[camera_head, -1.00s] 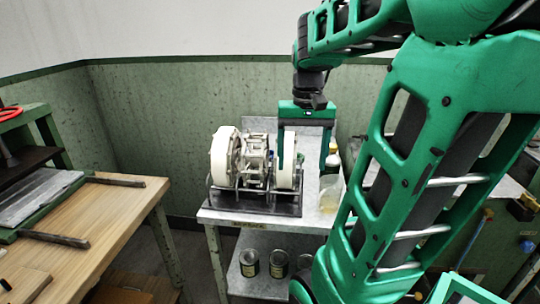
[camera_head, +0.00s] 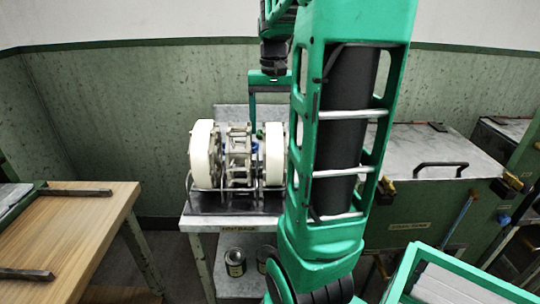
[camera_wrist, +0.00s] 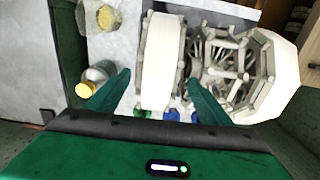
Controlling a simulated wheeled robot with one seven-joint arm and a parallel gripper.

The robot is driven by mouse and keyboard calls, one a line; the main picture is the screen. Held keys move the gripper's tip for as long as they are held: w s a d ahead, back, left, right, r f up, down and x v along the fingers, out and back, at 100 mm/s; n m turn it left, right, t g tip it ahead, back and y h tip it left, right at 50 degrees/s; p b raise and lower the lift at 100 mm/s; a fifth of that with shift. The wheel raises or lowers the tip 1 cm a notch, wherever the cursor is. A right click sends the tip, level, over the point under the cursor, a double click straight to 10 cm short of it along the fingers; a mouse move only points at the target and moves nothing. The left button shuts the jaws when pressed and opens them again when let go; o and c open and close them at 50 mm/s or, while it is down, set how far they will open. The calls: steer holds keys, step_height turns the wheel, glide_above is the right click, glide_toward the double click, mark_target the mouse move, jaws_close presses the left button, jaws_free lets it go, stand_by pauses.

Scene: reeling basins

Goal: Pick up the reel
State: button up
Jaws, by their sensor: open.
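The reeling frame stands on a black base (camera_head: 215,201) on a small metal table. It shows a white wheel at left (camera_head: 204,155), an open pale spoked reel (camera_head: 238,157) in the middle and a white wheel at right (camera_head: 274,152). My gripper (camera_head: 268,78) hangs above and behind the right wheel, its right finger hidden by my arm. In the wrist view, my open gripper (camera_wrist: 159,80) has one fingertip on each side of a white wheel (camera_wrist: 160,50). The spoked reel (camera_wrist: 235,70) lies just right of the right finger. Contact cannot be told.
In the wrist view, a yellow-capped bottle (camera_wrist: 86,88) and a beaker of yellow liquid (camera_wrist: 103,18) stand left of the wheel. Cans (camera_head: 235,262) sit on the lower shelf. A wooden table (camera_head: 75,235) is at left, a green cabinet (camera_head: 430,195) at right.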

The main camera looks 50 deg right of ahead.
steer(key=shift+s+f, duration=0.2)
steer(key=shift+f, duration=2.15)
steer(key=c, duration=1.2)
step_height(320, 180, up, 10)
steer(key=shift+r, duration=0.1)
